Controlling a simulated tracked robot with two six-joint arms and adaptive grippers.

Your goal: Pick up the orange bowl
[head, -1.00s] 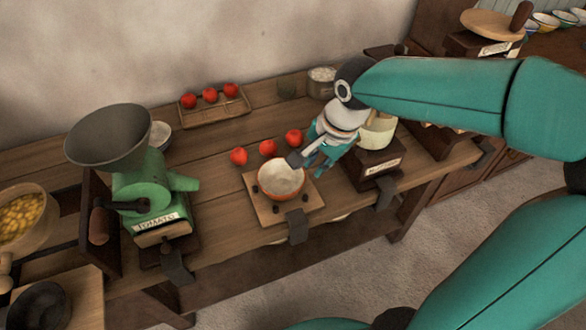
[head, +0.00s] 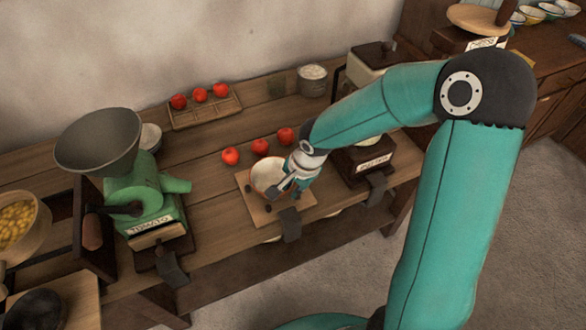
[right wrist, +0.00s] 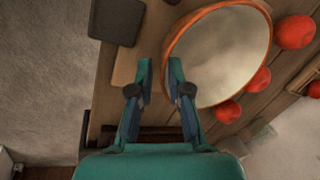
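The orange bowl (head: 266,174), white inside, sits upright on a small wooden board (head: 247,188) on the bench. My right gripper (head: 282,189) is at the bowl's near right side and covers part of it. In the right wrist view, the bowl (right wrist: 225,55) shows as a large pale disc with an orange rim. The two fingers of my right gripper (right wrist: 160,68) are apart, with a gap between them. The right-hand finger overlaps the bowl's rim; whether either finger touches the bowl cannot be told. My left gripper is not in view.
Several tomatoes lie behind the bowl (head: 260,147) and on a tray (head: 232,108). A green mill (head: 145,200) stands left, and a dark labelled box (head: 362,160) stands right. A dark tab (head: 291,224) is at the bench's front edge.

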